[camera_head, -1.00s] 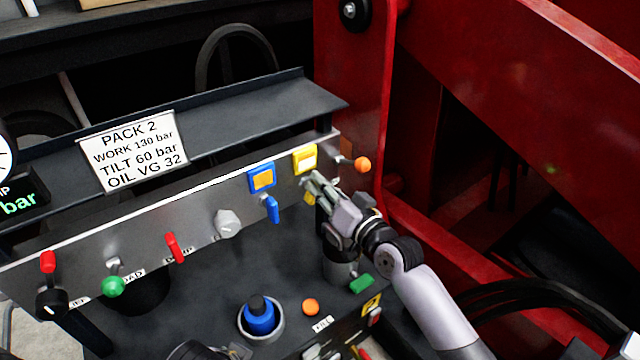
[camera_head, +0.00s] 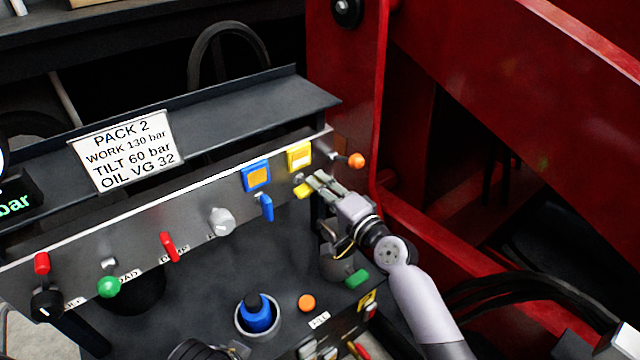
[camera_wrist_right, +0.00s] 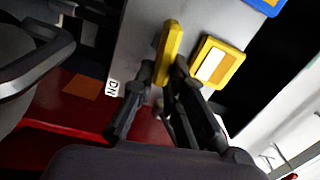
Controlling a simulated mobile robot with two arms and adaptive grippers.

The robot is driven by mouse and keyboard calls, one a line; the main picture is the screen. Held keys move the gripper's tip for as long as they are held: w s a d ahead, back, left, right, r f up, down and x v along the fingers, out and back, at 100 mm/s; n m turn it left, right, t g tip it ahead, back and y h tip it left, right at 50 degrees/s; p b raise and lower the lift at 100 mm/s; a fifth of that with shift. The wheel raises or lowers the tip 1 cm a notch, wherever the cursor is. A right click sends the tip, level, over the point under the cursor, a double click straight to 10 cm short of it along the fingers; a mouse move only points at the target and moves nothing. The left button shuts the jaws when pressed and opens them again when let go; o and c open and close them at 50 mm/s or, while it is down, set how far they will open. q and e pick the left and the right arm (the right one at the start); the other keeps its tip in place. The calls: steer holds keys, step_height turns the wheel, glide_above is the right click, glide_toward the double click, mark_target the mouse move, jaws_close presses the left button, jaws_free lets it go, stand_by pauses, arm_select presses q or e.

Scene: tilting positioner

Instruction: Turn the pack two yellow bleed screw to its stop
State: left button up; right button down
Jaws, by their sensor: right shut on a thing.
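The yellow bleed screw (camera_head: 304,191) has a flat bar-shaped handle and sits on the grey panel below a yellow-framed plate (camera_head: 299,156). In the head view its handle slants down to the left, partly hidden by my fingers. My right gripper (camera_head: 316,183) reaches it from the lower right and is shut on it. In the right wrist view the yellow handle (camera_wrist_right: 171,45) stands up between the fingertips (camera_wrist_right: 164,72), with the yellow-framed plate (camera_wrist_right: 218,62) close to the right.
An orange-knobbed lever (camera_head: 356,160) sticks out right of the screw. A blue handle (camera_head: 266,206) hangs to the left under a blue-framed plate (camera_head: 257,176). The red steel frame (camera_head: 348,90) stands close behind and right. A PACK 2 sign (camera_head: 122,150) stands on the shelf.

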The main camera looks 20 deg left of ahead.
arm_select(q)
steer(key=shift+w+f, duration=0.25)
steer(key=shift+f, duration=0.25)
arm_select(e)
steer(key=shift+f+m, duration=0.25)
steer(key=shift+m, duration=0.65)
arm_select(q)
steer(key=shift+d, duration=0.1)
arm_select(e)
steer(key=c, duration=1.7)
jaws_free()
arm_select(q)
steer(key=shift+s, duration=0.1)
arm_select(e)
steer(key=shift+o, duration=0.5)
arm_select(q)
steer(key=shift+s, duration=0.1)
arm_select(e)
steer(key=v, duration=1.2)
